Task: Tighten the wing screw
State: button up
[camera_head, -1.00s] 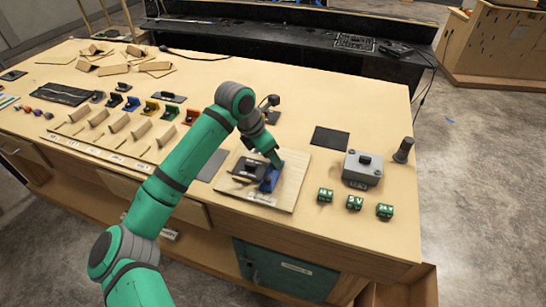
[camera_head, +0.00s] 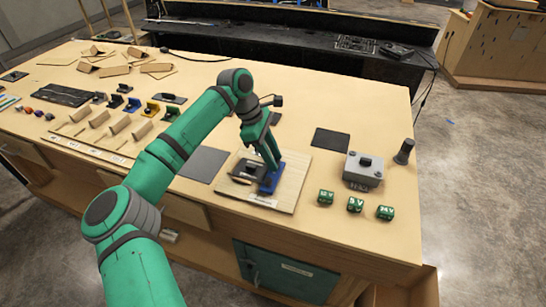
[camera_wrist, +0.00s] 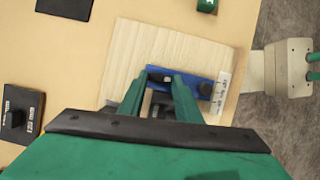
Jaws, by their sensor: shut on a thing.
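A light wooden board (camera_head: 293,185) lies on the bench and carries a blue fixture (camera_head: 268,185) with a black block (camera_head: 246,170) beside it. The blue fixture also shows in the wrist view (camera_wrist: 190,84), with a round dark knob (camera_wrist: 206,90) near its right end. My gripper (camera_head: 273,166) points down at the fixture. In the wrist view its green fingers (camera_wrist: 161,78) close around a small dark piece at the fixture's left part, which looks like the wing screw. The fingers hide most of it.
Right of the board stand several green voltage blocks (camera_head: 355,204), a grey switch box (camera_head: 363,170) and a dark upright cylinder (camera_head: 404,151). A black pad (camera_head: 331,138) lies behind. A grey pad (camera_head: 203,164) lies to the left, with small coloured parts beyond.

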jog(key=shift+w+r+m, duration=0.1)
jog(key=shift+r+m, duration=0.05)
jog(key=shift+m, duration=0.45)
jog(key=o, duration=1.1)
jog(key=v, duration=1)
jog(key=shift+w+a+r, duration=0.1)
jog(key=shift+w+r, duration=0.1)
jog(key=shift+r, duration=0.15)
jog(key=shift+w, duration=0.1)
